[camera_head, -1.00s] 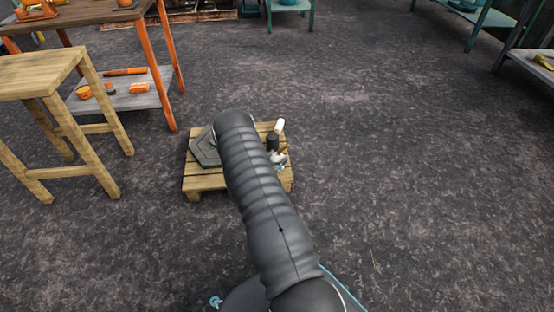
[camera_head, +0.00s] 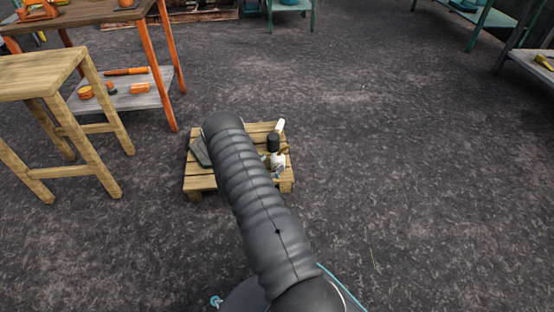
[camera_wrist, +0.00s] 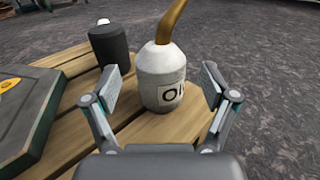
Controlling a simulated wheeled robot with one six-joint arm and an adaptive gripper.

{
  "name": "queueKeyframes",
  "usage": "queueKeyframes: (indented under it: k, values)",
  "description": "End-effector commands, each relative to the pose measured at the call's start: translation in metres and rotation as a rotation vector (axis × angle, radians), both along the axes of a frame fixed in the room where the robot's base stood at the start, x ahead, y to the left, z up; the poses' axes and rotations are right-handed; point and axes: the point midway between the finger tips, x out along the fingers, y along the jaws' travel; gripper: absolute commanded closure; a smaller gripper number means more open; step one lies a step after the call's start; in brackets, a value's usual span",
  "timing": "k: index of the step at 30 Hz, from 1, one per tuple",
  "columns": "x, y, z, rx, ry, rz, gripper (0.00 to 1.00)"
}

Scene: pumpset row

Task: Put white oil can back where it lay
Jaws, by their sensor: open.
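The white oil can (camera_wrist: 161,78) stands upright on the wooden pallet (camera_wrist: 72,62) in the wrist view. It has a brass-coloured bent spout and a dark-lettered label. My gripper (camera_wrist: 160,88) is open, with one finger on each side of the can; a gap shows at the right finger, and I cannot tell whether the left finger touches it.
A black cylinder (camera_wrist: 109,46) stands behind the can to the left. A dark flat case (camera_wrist: 25,113) lies on the pallet's left. A white cylinder (camera_head: 280,125) is at the pallet's back right. A wooden stool (camera_head: 50,75) stands left. The floor to the right is clear.

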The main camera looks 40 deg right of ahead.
Motion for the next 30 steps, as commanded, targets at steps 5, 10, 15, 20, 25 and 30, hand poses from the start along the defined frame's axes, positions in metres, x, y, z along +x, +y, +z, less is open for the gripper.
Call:
queueKeyframes:
  k: [5, 10, 15, 20, 25, 30]
  values:
    - [-0.009, 0.037, 0.001, 0.000, 0.002, 0.003, 0.15]
    - [-0.015, 0.064, 0.001, 0.000, 0.001, 0.002, 0.15]
    - [-0.019, 0.077, 0.001, 0.000, 0.000, 0.000, 0.15]
    - [-0.019, 0.079, 0.021, 0.011, -0.029, -0.036, 0.15]
    - [-0.022, 0.077, 0.081, 0.062, -0.124, -0.156, 0.15]
    - [-0.038, 0.080, 0.146, 0.146, -0.245, -0.300, 0.15]
